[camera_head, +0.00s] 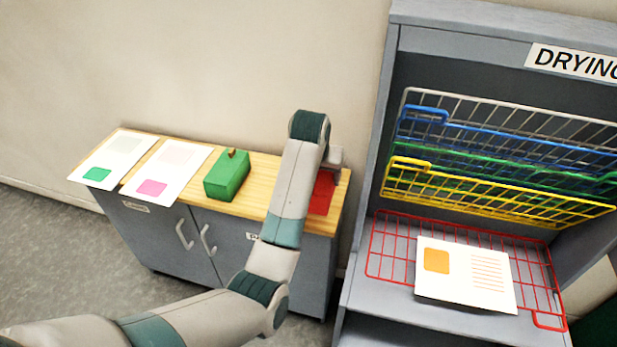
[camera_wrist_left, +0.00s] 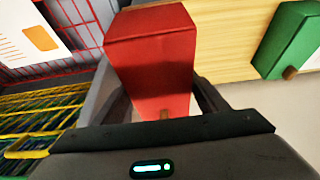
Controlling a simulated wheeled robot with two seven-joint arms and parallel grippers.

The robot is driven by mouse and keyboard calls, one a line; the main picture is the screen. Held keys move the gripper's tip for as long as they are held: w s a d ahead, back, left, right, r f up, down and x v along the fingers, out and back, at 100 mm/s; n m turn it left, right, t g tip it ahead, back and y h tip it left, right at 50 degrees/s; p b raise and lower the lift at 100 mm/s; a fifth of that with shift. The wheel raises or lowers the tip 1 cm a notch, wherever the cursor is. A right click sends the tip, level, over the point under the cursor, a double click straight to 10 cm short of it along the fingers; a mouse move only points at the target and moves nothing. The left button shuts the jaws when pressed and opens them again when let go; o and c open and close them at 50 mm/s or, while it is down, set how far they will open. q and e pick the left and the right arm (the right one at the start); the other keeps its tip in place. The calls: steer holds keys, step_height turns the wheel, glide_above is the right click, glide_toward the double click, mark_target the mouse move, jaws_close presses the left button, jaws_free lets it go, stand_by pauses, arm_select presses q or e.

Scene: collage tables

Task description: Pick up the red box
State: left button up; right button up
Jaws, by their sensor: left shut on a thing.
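The red box (camera_wrist_left: 152,50) fills the middle of the left wrist view, between the two dark fingers of my left gripper (camera_wrist_left: 162,100). The gripper is shut on it. In the head view only part of the red box (camera_head: 322,192) shows at the right end of the wooden cabinet top; my left arm hides the rest. My left gripper (camera_head: 333,160) is mostly hidden behind my wrist there. I cannot tell whether the box touches the cabinet top. My right gripper is in neither view.
A green box (camera_head: 227,175) and two printed sheets (camera_head: 165,172) lie left on the cabinet top (camera_head: 262,177). Right of the cabinet stands a grey drying rack (camera_head: 392,110) with blue, green, yellow and red wire shelves. A sheet with an orange square (camera_head: 465,275) lies on the red shelf.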

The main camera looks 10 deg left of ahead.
arm_select(q)
steer(key=shift+s+d+r, duration=0.25)
steer(key=shift+d+r, duration=0.05)
steer(key=shift+d, duration=0.05)
stand_by(0.3)
